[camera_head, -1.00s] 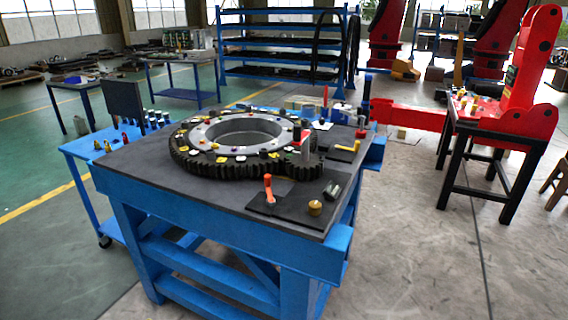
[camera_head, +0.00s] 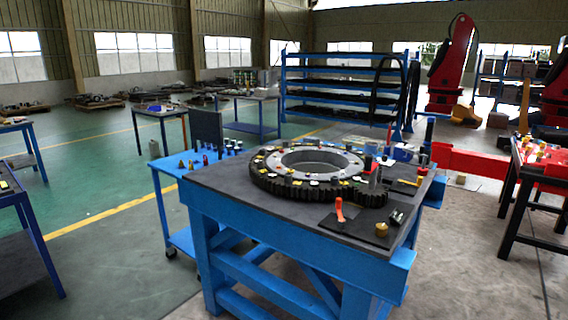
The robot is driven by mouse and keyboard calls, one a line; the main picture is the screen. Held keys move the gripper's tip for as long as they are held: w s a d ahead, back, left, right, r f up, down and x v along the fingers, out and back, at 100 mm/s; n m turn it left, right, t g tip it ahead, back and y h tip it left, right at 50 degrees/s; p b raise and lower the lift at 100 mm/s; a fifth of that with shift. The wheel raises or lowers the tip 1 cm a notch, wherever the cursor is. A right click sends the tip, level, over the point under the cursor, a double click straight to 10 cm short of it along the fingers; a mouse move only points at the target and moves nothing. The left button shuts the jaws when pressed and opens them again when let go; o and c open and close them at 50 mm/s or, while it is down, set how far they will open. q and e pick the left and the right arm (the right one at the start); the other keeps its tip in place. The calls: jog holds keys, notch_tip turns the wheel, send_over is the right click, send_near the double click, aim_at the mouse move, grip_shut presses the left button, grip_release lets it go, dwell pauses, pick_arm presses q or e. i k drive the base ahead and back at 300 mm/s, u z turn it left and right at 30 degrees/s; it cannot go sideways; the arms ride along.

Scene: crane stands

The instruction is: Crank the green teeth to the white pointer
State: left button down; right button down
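A large dark toothed ring (camera_head: 318,189) lies flat on the blue crane stand's dark top (camera_head: 230,196). Coloured marks and small parts sit around its upper face, several yellow and some white or red; green teeth and the white pointer are too small to tell. A dark pinion post (camera_head: 374,178) stands at the ring's right side. An orange-handled crank (camera_head: 340,209) stands on a dark plate at the front right of the top. A yellow-handled piece (camera_head: 410,182) lies behind it to the right. Neither of my grippers is in view.
A brass knob (camera_head: 381,229) sits near the orange crank. A blue cart (camera_head: 172,172) with small parts stands at the stand's left. A red beam (camera_head: 470,160) and a dark-legged table (camera_head: 505,205) are at the right.

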aim_at(372, 193)
jog(key=u, duration=0.45)
jog(key=i, duration=1.1)
jog(key=z, duration=1.6)
